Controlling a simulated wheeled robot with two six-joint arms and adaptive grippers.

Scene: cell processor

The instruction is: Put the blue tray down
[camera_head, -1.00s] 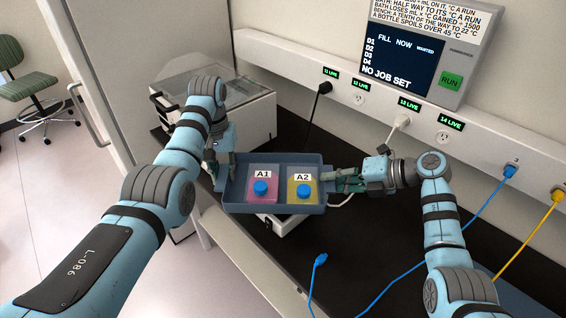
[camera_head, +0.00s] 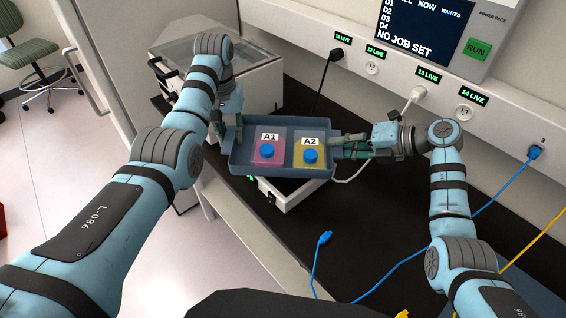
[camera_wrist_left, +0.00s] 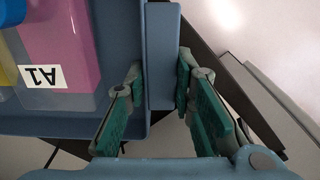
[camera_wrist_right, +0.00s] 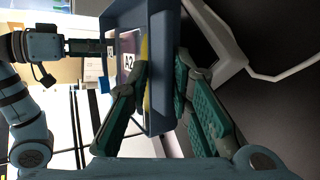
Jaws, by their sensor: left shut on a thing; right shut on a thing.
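The blue tray (camera_head: 281,174) is held between my two grippers, roughly level, over a white device (camera_head: 300,193) on the black bench. It carries a pink bottle marked A1 (camera_head: 268,151) and a yellow bottle marked A2 (camera_head: 310,151), both with blue caps. My left gripper (camera_head: 229,122) is shut on the tray's left wall, and the wall shows between its fingers in the left wrist view (camera_wrist_left: 162,80). My right gripper (camera_head: 345,146) is shut on the right wall, as the right wrist view (camera_wrist_right: 166,75) shows. The tray hides most of the white device; I cannot tell whether they touch.
A lidded machine (camera_head: 245,85) stands behind the tray on the left. A wall rail with sockets (camera_head: 372,68) and plugged cables runs behind. A loose blue cable end (camera_head: 324,238) lies on the bench in front. Black bench (camera_head: 400,215) is clear to the right.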

